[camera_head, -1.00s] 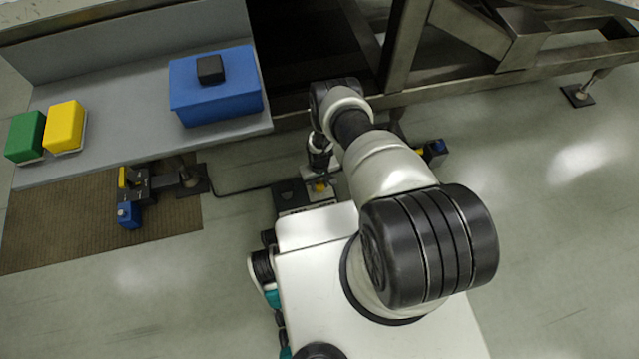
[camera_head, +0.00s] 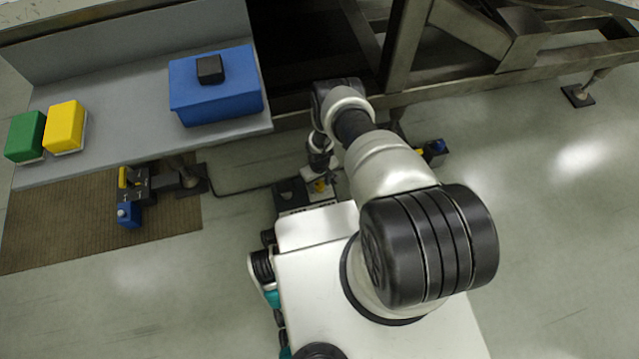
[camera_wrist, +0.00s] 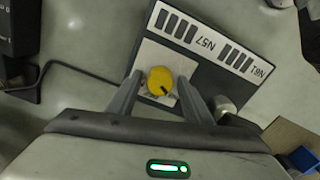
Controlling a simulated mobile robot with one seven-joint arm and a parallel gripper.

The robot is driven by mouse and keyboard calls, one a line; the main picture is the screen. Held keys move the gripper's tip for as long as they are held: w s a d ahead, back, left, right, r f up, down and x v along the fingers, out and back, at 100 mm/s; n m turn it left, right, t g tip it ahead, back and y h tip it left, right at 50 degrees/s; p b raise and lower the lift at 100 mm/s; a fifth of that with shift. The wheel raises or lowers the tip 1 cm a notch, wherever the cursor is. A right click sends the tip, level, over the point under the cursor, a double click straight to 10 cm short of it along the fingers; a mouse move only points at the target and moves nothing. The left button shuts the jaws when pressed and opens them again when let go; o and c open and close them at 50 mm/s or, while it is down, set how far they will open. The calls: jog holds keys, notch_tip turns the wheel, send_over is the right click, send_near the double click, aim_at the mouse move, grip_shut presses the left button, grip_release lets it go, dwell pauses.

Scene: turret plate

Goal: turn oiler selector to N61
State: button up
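The oiler selector is a round yellow knob (camera_wrist: 160,80) with a short black mark that points to the lower right in the wrist view. My gripper (camera_wrist: 159,82) is open, with one finger on each side of the knob. Small gaps seem to show between fingers and knob; contact is not clear. In the head view the knob (camera_head: 320,186) shows small below my wrist, and the fingers are hard to make out.
A grey bench (camera_head: 120,130) holds a blue box (camera_head: 215,100) with a black block on top, a yellow box (camera_head: 64,125) and a green box (camera_head: 25,136). A metal frame (camera_head: 400,60) stands behind. A cable (camera_wrist: 85,72) runs left of the selector. Open floor lies at right.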

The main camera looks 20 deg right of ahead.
aim_at(319, 185)
jog(key=shift+r, duration=0.15)
notch_tip(319, 185, up, 17)
jog(key=p, duration=0.6)
jog(key=shift+r, duration=0.1)
dwell(0.3)
